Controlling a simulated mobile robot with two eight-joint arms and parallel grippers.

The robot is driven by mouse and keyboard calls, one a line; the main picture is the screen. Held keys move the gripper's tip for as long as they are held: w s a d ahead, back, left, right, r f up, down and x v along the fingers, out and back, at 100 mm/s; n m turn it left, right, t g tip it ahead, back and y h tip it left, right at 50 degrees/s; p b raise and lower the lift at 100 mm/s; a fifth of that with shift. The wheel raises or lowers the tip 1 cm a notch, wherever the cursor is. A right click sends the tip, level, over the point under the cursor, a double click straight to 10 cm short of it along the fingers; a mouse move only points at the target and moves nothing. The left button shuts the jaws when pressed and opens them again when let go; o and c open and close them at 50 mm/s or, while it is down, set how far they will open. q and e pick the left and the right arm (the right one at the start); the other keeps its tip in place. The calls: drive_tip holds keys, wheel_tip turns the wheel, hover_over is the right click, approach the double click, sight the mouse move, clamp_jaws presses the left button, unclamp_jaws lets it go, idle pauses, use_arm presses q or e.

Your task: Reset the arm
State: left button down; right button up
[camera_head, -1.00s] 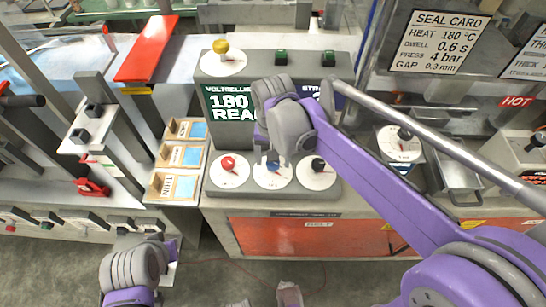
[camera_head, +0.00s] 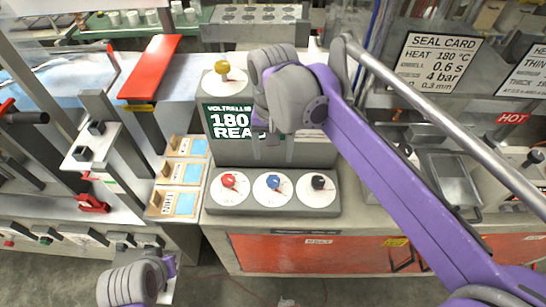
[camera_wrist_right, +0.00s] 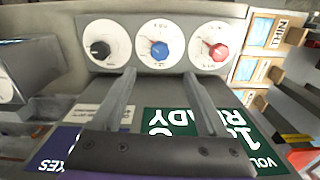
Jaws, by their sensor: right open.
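My right arm reaches in from the right in the head view. Its gripper (camera_head: 271,150) is open and empty, over the front of the control unit and its green display (camera_head: 228,121) reading 180. In the right wrist view the two fingers (camera_wrist_right: 160,76) stand apart with nothing between them. Beyond them are a black knob (camera_wrist_right: 100,50), a blue knob (camera_wrist_right: 159,48) and a red knob (camera_wrist_right: 219,51) on white dials. My left arm's wrist (camera_head: 135,282) shows at the lower left; its fingers cannot be made out.
A yellow knob (camera_head: 222,68) tops the control unit. Wooden card holders (camera_head: 162,204) stand left of the dials. A red lever plate (camera_head: 150,68) is at upper left. A metal tray (camera_head: 452,180) and a seal card sign (camera_head: 436,65) are at right. Orange drawer fronts (camera_head: 300,254) lie below.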

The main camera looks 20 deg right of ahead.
idle(0.5)
drive_tip(key=s+d+f+t, duration=0.1)
drive_tip(key=s+f, duration=0.1)
drive_tip(key=s+d+f+n+t, duration=0.1)
drive_tip(key=s+d+f, duration=0.1)
drive_tip(key=s, duration=0.1)
drive_tip(key=s+d+f+n+t, duration=0.1)
drive_tip(key=s+f, duration=0.1)
drive_tip(key=f, duration=0.1)
drive_tip(key=shift+s+d+f, duration=0.1)
drive_tip(key=shift+s+d, duration=0.1)
drive_tip(key=shift+s, duration=0.15)
drive_tip(key=s+f, duration=0.2)
drive_tip(key=s+d+f+n+t, duration=0.1)
drive_tip(key=s+f, duration=0.1)
drive_tip(key=s+d+f+n+t, duration=0.1)
drive_tip(key=s+f, duration=0.1)
drive_tip(key=f, duration=0.1)
drive_tip(key=shift+d, duration=0.15)
